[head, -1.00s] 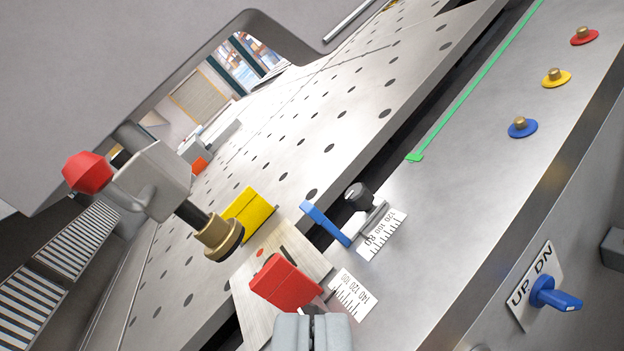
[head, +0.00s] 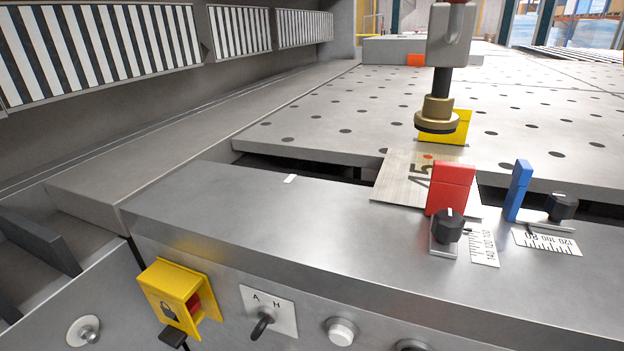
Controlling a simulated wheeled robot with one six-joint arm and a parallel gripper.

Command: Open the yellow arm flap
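A yellow cover with a padlock mark (head: 164,296) sits on the front panel at the lower left, the only flap-like yellow part I see. It stands out from the panel, and a red part (head: 194,303) shows at its open right side. A small dark tab (head: 173,339) sticks out below it. I cannot tell how far the cover is swung. My gripper is out of the picture, so its position relative to the cover does not show.
Right of the cover are an A/H toggle switch (head: 262,323) and a white button (head: 341,332). Above are a red stop (head: 450,186), a blue stop (head: 518,190) and black knobs (head: 449,227). A clamp (head: 438,114) stands over a metal plate (head: 402,178) beside a yellow block (head: 459,129).

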